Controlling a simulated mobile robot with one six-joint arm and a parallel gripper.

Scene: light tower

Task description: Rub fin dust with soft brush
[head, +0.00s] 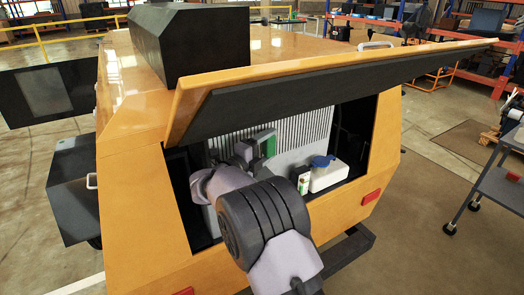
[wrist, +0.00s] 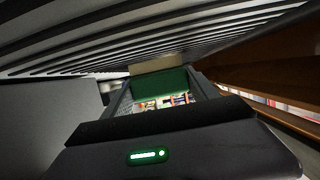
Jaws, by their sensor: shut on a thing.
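The pale radiator fins (head: 300,128) stand upright inside the open hatch of the yellow machine. In the wrist view the fins (wrist: 150,30) run as dark and light slats across the top. My gripper (head: 246,151) reaches into the bay in front of the fins. It is shut on the soft brush, whose green body (head: 267,143) shows beside the jaws. In the wrist view the green brush body (wrist: 162,83) sits between the fingers, with a beige bristle strip (wrist: 157,64) beyond it, close to the fins. I cannot tell whether the bristles touch them. No dust is clearly visible.
The raised hatch lid (head: 330,85) hangs over the bay. A white container with a blue cap (head: 326,175) and a small bottle (head: 303,184) stand right of my arm. The bay's yellow side walls are close. A grey cart (head: 495,180) stands at right.

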